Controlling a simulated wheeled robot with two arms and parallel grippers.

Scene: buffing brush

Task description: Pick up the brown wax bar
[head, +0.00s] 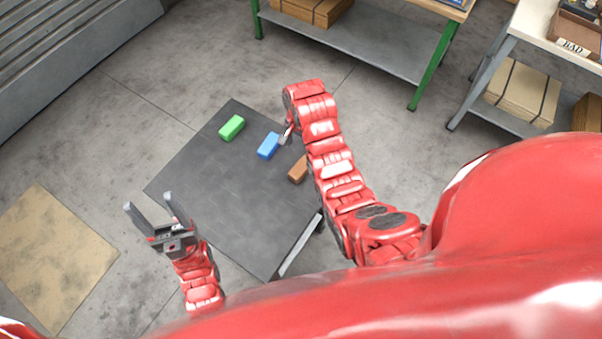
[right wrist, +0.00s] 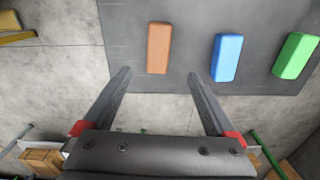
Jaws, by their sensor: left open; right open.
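The brown wax bar (head: 298,170) lies on the dark grey table (head: 225,200), near its right edge and partly behind my right arm in the head view. In the right wrist view the brown bar (right wrist: 159,48) lies just beyond the fingertips, between their lines. My right gripper (right wrist: 158,75) is open and empty, with nothing between its fingers. In the head view it (head: 287,133) is mostly hidden by its own wrist. My left gripper (head: 148,207) is open and empty, beside the table's left front edge.
A blue bar (head: 269,145) and a green bar (head: 232,127) lie on the same table, to the left of the brown bar. A green-legged bench (head: 370,48) stands behind. The table's front half is clear. A cardboard sheet (head: 50,255) lies on the floor at left.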

